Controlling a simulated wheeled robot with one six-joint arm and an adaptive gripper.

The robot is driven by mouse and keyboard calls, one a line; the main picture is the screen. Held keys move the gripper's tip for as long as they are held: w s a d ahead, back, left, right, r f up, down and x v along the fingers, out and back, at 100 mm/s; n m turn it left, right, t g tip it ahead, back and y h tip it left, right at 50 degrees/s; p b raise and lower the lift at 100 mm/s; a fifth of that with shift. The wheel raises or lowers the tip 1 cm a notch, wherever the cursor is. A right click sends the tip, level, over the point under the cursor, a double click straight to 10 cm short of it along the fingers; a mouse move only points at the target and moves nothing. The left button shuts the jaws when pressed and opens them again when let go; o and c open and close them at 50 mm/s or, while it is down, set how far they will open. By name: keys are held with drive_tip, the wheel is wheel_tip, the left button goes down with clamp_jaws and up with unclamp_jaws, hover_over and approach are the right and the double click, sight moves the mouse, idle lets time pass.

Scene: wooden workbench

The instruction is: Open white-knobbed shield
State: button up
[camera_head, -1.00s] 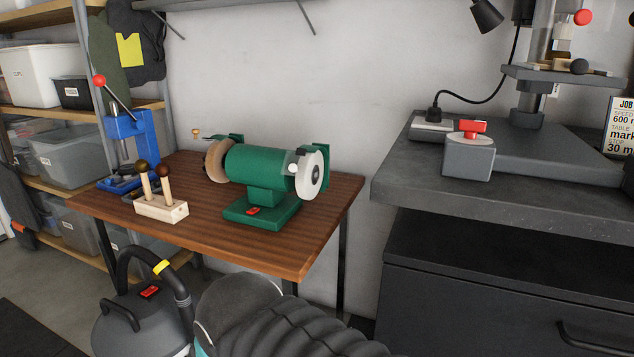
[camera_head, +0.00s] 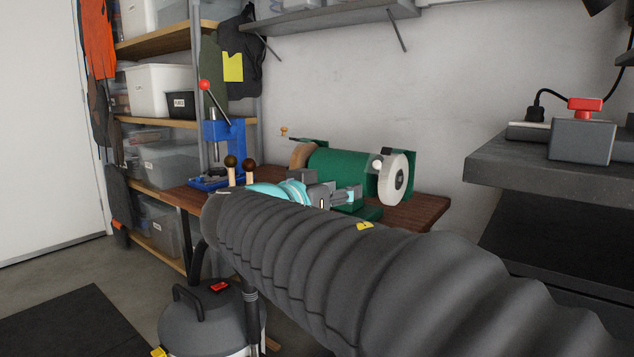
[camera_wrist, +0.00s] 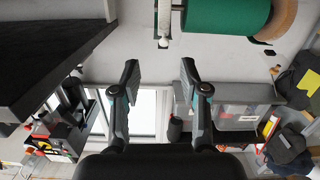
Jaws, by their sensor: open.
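The green bench grinder (camera_head: 340,165) stands on the wooden bench, with a brown wheel (camera_head: 299,157) at its left and a white wheel (camera_head: 394,180) at its right. The small white knob (camera_head: 377,165) shows beside the white wheel; the shield itself cannot be clearly made out. My gripper (camera_head: 352,196) is in front of the grinder, just left of the white wheel. In the wrist view my gripper (camera_wrist: 159,72) is open and empty, its fingers apart. There the white knob (camera_wrist: 163,43) is beyond the fingertips, roughly between them, below the edge-on white wheel (camera_wrist: 163,17).
A wooden block with dark-knobbed handles (camera_head: 240,172) and a blue press (camera_head: 222,150) stand left on the bench (camera_head: 425,209). A grey counter (camera_head: 500,164) with a red-topped box (camera_head: 582,138) is at the right. A vacuum (camera_head: 210,318) stands on the floor.

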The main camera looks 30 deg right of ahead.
sight(376, 164)
drive_tip(key=shift+m+h, duration=0.5)
drive_tip(key=x, duration=0.4)
drive_tip(key=r+p+x, duration=0.1)
drive_tip(key=x, duration=0.4)
drive_tip(key=w+x, duration=0.1)
drive_tip(key=x, duration=0.4)
drive_tip(key=shift+a+r, duration=0.15)
drive_tip(key=shift+r, duration=0.25)
clamp_jaws()
